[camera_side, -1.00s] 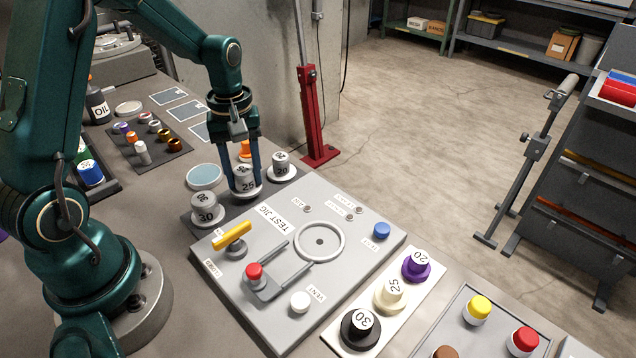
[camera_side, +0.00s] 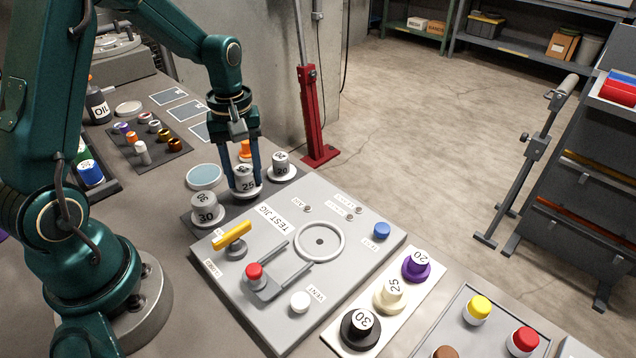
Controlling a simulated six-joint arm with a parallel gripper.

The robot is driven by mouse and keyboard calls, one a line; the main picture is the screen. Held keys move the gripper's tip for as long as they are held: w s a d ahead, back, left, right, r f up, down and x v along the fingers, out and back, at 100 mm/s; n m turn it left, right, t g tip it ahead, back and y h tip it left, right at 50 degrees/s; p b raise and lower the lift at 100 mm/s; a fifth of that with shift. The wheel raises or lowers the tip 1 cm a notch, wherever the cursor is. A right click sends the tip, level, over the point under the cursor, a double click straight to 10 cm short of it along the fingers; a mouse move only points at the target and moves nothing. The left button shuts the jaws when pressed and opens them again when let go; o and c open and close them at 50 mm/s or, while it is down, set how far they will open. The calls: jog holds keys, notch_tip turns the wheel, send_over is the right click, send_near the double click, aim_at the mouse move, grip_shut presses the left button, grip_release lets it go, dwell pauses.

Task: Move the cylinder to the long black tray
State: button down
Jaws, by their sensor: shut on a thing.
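My gripper (camera_side: 245,166) points down at the back of the bench, shut on the grey cylinder marked 25 (camera_side: 247,183). Its two blue fingers stand on either side of that cylinder. The cylinder is upright at its round white base, between two other grey weights marked 30 (camera_side: 205,209) and 20 (camera_side: 281,164). I cannot tell whether it is lifted off its place. These stand along a dark strip (camera_side: 229,209) behind the test jig. A long black tray (camera_side: 107,187) at the left holds a blue-capped jar (camera_side: 90,173) and is partly hidden by my arm.
The grey test jig (camera_side: 350,265) with knobs and a lever lies in front of my gripper. A white plate with purple, cream and black pieces (camera_side: 412,303) is to its right. A dark mat with small parts (camera_side: 157,158) and a blue-topped dish (camera_side: 204,177) lie left.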

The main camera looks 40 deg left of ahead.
jog(key=shift+f, duration=0.6)
dwell(0.7)
jog(key=shift+c, duration=1.4)
grip_release()
jog(key=shift+o, duration=1.4)
jog(key=shift+r, duration=0.1)
jog(key=shift+r, duration=3.9)
jog(key=shift+d, duration=0.1)
